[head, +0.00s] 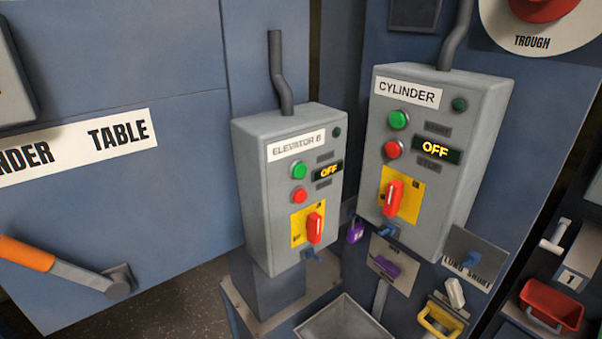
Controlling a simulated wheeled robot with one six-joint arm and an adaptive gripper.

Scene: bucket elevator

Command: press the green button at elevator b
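The elevator B control box (254,190) is grey and stands left of centre in the head view, on a blue post. Its label (297,145) reads "ELEVATOR B". The green button (299,171) is on its front, below the label. A red button (299,195) is under it. The display (328,170) reads "OFF". A red rotary switch (315,228) on a yellow plate sits upright below. A dark green lamp (336,132) at the top right looks unlit. My gripper is not in view.
A similar "CYLINDER" box (468,150) with its own green button (399,120) stands close on the right, also showing "OFF". An orange-handled lever (70,270) sticks out at lower left. A grey tray (345,322), a purple padlock (355,232) and a red bin (553,303) are lower down.

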